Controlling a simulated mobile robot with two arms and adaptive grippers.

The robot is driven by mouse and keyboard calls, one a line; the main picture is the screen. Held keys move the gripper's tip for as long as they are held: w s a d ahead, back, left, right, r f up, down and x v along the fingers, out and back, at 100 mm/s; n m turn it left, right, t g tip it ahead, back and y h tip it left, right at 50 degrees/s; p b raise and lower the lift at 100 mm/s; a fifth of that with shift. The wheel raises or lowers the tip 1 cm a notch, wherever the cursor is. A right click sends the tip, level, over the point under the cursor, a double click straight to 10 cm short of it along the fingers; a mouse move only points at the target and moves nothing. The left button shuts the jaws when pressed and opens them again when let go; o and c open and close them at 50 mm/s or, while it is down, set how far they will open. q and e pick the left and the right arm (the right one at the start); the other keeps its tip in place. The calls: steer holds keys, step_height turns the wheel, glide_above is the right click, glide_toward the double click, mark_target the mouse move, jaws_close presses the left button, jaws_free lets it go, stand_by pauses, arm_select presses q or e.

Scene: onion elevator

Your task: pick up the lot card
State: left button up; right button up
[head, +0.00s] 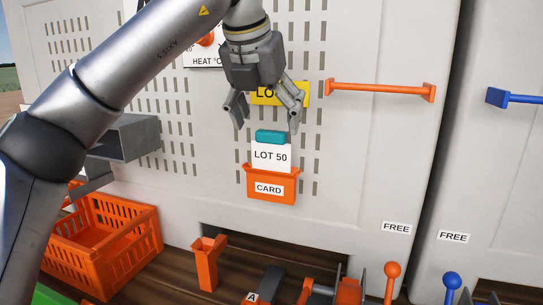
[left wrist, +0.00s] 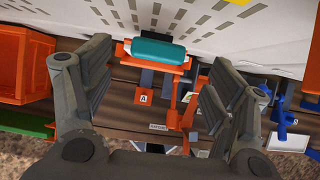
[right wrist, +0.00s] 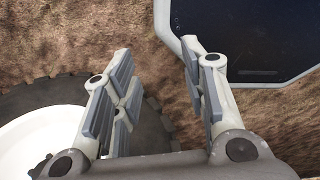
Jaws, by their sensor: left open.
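The lot card (head: 271,156) is white, marked LOT 50, with a teal grip (head: 270,136) along its top. It stands upright in an orange holder (head: 284,189) labelled CARD on the pale perforated panel. My left gripper (head: 264,120) is open and empty just above the teal grip, fingers pointing down. In the left wrist view, the teal grip (left wrist: 158,52) shows ahead between the open fingers, apart from them. My right gripper (right wrist: 160,95) is open and empty in the right wrist view, over brown ground, away from the card.
A yellow label (head: 300,93) is partly hidden behind my left gripper. An orange handle bar (head: 380,90) is at right. A grey chute (head: 130,137) and orange crate (head: 110,245) are at left. Orange and blue levers (head: 391,280) stand below. A dark tyre (right wrist: 150,130) is near my right gripper.

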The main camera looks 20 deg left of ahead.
mark_target(269, 132)
arm_select(q)
steer(key=shift+x, duration=0.8)
steer(key=p+x, duration=0.2)
steer(key=x, duration=0.1)
steer(key=shift+w+a+f, duration=0.15)
steer(key=shift+f, duration=0.05)
steer(key=shift+w+f, duration=0.25)
steer(key=shift+f, duration=0.25)
arm_select(e)
steer(key=shift+w+r, duration=0.95)
steer(key=shift+r, duration=0.2)
arm_select(q)
steer(key=c, duration=0.7)
arm_select(e)
steer(key=shift+s+d, duration=0.15)
steer(key=shift+s, duration=0.1)
